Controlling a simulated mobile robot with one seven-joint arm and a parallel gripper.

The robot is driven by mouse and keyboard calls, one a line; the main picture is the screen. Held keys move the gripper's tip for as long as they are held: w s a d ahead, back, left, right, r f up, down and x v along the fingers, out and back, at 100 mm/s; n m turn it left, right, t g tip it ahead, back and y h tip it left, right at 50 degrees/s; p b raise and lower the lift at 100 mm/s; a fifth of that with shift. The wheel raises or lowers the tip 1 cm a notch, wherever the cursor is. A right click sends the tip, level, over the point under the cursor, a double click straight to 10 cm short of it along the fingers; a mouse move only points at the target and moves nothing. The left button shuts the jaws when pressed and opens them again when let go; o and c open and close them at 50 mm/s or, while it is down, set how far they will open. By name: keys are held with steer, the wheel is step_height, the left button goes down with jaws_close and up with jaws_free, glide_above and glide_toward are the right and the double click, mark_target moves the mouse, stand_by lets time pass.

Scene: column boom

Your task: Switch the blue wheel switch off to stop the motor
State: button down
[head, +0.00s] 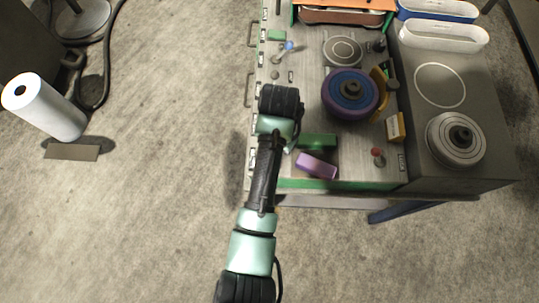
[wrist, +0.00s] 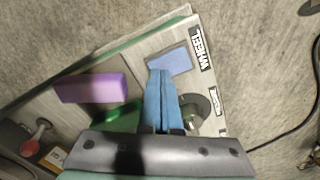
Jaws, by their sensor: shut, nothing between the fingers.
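In the wrist view, a flat blue block (wrist: 168,62), which looks like the wheel switch, sits on the grey panel beside a label reading WHEEL (wrist: 200,48). My gripper (wrist: 159,72) has its blue fingers shut together and empty. Their tips overlap the block's near edge in the picture; I cannot tell if they touch it. In the head view my arm's end covers the panel's left side and hides the fingers and the block. A large purple-and-blue wheel (head: 350,88) lies on the panel to the right; I cannot tell if it turns.
A purple block (head: 316,165) and a green piece (head: 318,141) stand close by my gripper. A red knob (head: 377,152) and a yellow part (head: 395,127) are further right. A small blue-tipped lever (head: 289,46) is at the panel's far end.

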steer(key=shift+f, duration=0.45)
stand_by(0.3)
step_height(320, 180, up, 7)
steer(key=p, duration=0.7)
stand_by(0.6)
